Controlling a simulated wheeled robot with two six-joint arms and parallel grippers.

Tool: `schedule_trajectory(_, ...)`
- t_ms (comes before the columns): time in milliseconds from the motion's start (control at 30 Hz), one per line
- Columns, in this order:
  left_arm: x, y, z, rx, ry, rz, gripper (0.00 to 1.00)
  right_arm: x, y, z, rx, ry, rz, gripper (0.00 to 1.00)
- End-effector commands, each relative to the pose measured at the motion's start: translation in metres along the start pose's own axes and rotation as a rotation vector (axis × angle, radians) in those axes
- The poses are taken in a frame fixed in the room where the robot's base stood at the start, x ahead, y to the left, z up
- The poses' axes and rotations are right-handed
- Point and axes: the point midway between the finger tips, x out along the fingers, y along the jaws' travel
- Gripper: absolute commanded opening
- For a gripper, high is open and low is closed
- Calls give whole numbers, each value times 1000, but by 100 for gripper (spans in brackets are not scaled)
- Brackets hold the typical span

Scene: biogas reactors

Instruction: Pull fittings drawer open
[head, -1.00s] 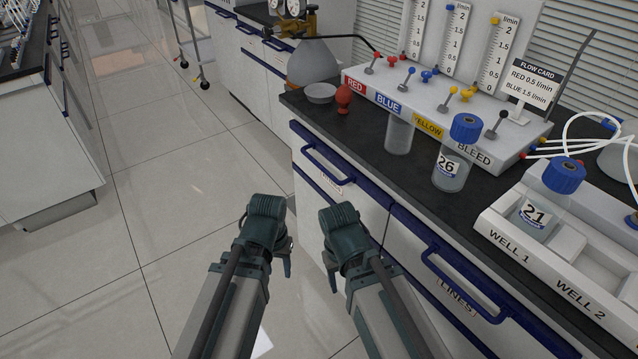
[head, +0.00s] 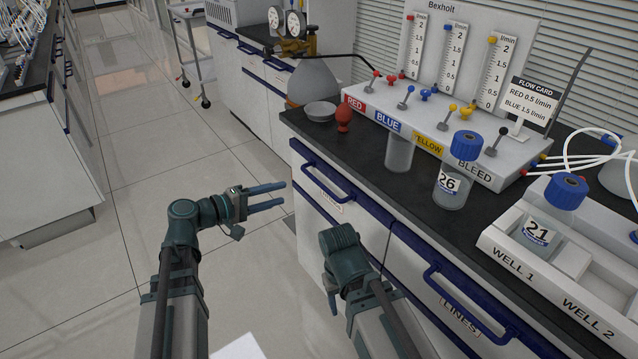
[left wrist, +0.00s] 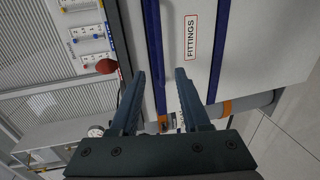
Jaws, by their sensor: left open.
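The fittings drawer (head: 317,202) is a white front under the near left end of the dark counter. It looks shut. Its blue handle (head: 324,178) runs along the front. Its red-edged FITTINGS label (left wrist: 191,37) shows sideways in the left wrist view, between two blue bars. My left gripper (head: 285,195) is open and empty, left of the drawer front and apart from it in the head view, with its fingers pointing right toward it. My right gripper (head: 342,262) hangs downward in front of the cabinet. Its fingers are mostly hidden.
A LINES drawer (head: 455,300) is to the right. The floor to the left (head: 110,250) is clear.

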Motion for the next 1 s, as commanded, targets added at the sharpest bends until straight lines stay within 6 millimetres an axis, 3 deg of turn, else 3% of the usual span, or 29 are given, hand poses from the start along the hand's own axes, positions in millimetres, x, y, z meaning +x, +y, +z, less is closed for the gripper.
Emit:
schedule_trajectory(267,17,-1,-1,0,-2,2,47,4,0,0,0,0,1,57)
schedule_trajectory(700,104,-1,-1,0,-4,1,47,22,-1,-1,-1,0,4,57)
schedule_trajectory(1000,135,0,0,0,-2,0,47,27,-2,-2,-1,0,5,57)
